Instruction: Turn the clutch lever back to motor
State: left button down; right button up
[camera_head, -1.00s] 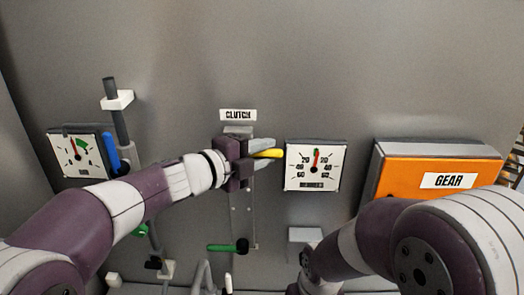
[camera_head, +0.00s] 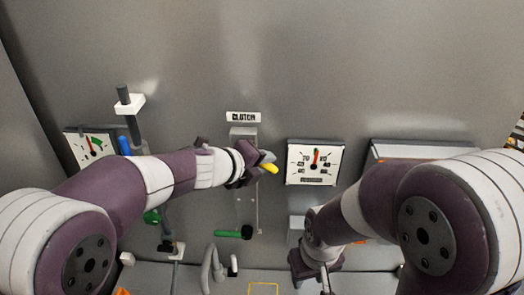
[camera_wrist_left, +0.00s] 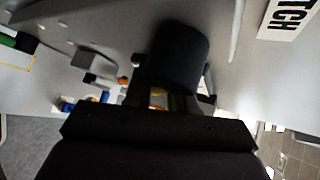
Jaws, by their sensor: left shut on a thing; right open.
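The clutch lever (camera_head: 271,169) shows only its yellow end, just right of my left gripper (camera_head: 264,160) in the head view. My left gripper is shut on the lever, and its jaws hide the rest of it. The lever tip points right and slightly down. The white CLUTCH label (camera_head: 243,117) is on the grey wall above the gripper; its edge also shows in the left wrist view (camera_wrist_left: 289,18). A large dark rounded shape fills the middle of that view; I cannot tell what it is. My right gripper (camera_head: 326,280) is open and low at the bottom, partly cut off.
A dial (camera_head: 314,163) hangs right of the lever, and another dial (camera_head: 90,147) is at the left. A green handle (camera_head: 233,233) is below the clutch. The panel box (camera_head: 420,151) at the right is mostly hidden by my right arm.

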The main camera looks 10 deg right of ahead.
pick_arm(q)
jog(key=shift+s+f, duration=0.1)
jog(key=shift+f, duration=0.35)
jog(key=c, duration=1)
grip_release()
jog(key=shift+c, duration=0.2)
jog(key=shift+d, duration=0.15)
jog(key=shift+r, duration=0.2)
jog(key=shift+s+r, duration=0.1)
jog(key=shift+r, duration=0.05)
jog(key=v, duration=1.2)
jog(key=shift+s, duration=0.2)
jog(key=shift+r, duration=0.1)
